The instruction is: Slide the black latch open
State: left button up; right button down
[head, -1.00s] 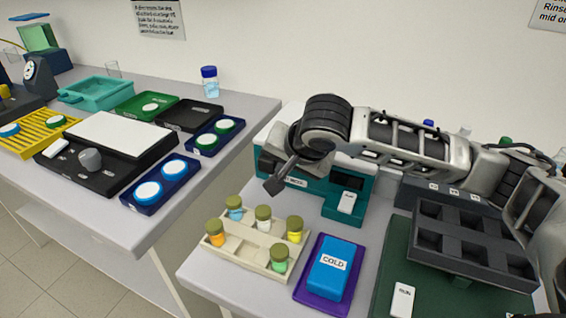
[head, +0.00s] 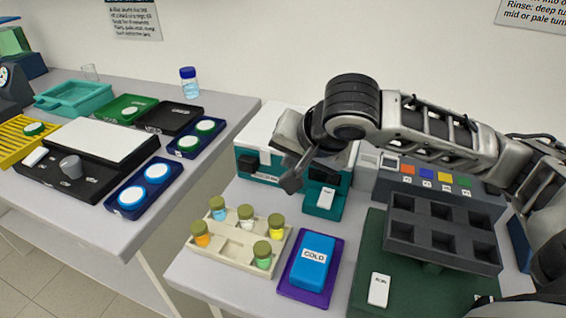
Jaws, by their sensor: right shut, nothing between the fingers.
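A teal-and-white machine (head: 275,125) stands at the back of the near table. A black block (head: 249,164) sits at the left of its teal front, and a dark recessed panel shows at the right. The block looks like the latch, but I cannot tell how far along its travel it is. My right gripper (head: 291,184) comes in from the right and is shut and empty. Its tips are in front of the machine's middle, to the right of the black block and apart from it. The wrist hides part of the machine. My left gripper is not in view.
A vial rack (head: 216,254), a blue COLD pack (head: 313,262) on a purple tray and a dark compartment rack (head: 442,258) stand in front. A RUN button (head: 378,289) is on the green base. A gap separates the left table (head: 95,225).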

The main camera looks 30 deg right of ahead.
jog(key=v, duration=0.3)
jog(key=shift+s+r, duration=0.15)
jog(key=shift+s, duration=0.05)
dwell(0.3)
